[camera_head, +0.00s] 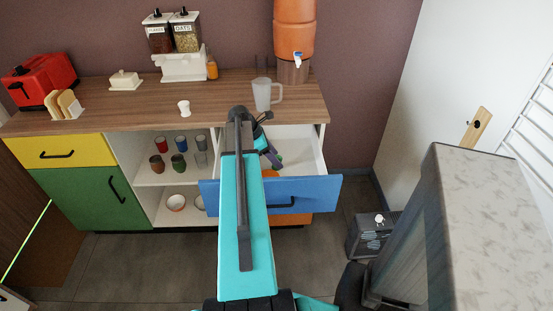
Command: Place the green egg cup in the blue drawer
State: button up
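The blue drawer (325,192) is pulled open under the right part of the counter, and its white inside shows. My teal arm reaches forward across its left part. My gripper (272,158) is over or inside the open drawer, small and partly hidden behind my arm. I cannot tell whether its fingers are open or shut, or whether they hold anything. I cannot make out a green egg cup for certain. A white egg-cup-shaped piece (184,107) stands on the counter. A dark green cup (178,161) stands on the open shelf among other cups.
The wooden counter (220,100) carries a red toaster (42,80), a toast rack (65,104), a butter dish (125,80), a dispenser (182,65), a jug (264,94) and a terracotta water container (294,30). Bowls (176,202) stand on the lower shelf. A grey-topped block (480,200) stands at right.

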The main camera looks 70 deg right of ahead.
jog(key=v, duration=1)
jog(key=shift+r+b, duration=0.15)
jog(key=shift+b, duration=0.2)
jog(key=shift+a, duration=0.1)
dwell(0.3)
